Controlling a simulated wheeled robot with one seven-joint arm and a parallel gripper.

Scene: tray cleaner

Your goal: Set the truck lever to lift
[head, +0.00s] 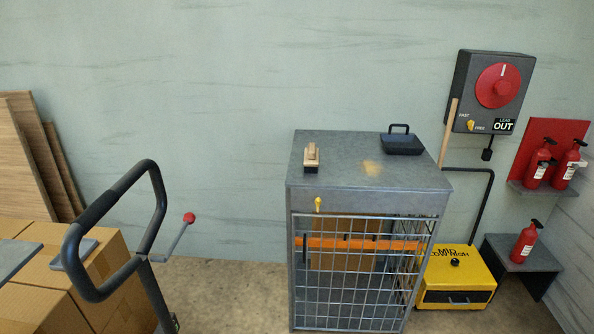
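The truck's handle (158,197) is a dark closed loop on a post (158,300) at the lower left. The truck lever (178,240) is a thin grey rod beside the post. It slants up and to the right and ends in a red knob (189,218). No position marks can be read by the lever. My gripper does not show in the head view.
Cardboard boxes (105,270) stand behind the handle, with wooden boards (30,150) against the wall. A grey caged cabinet (345,200) carries a brush (311,158) and a dustpan (403,144). Floor (230,290) is free between truck and cabinet.

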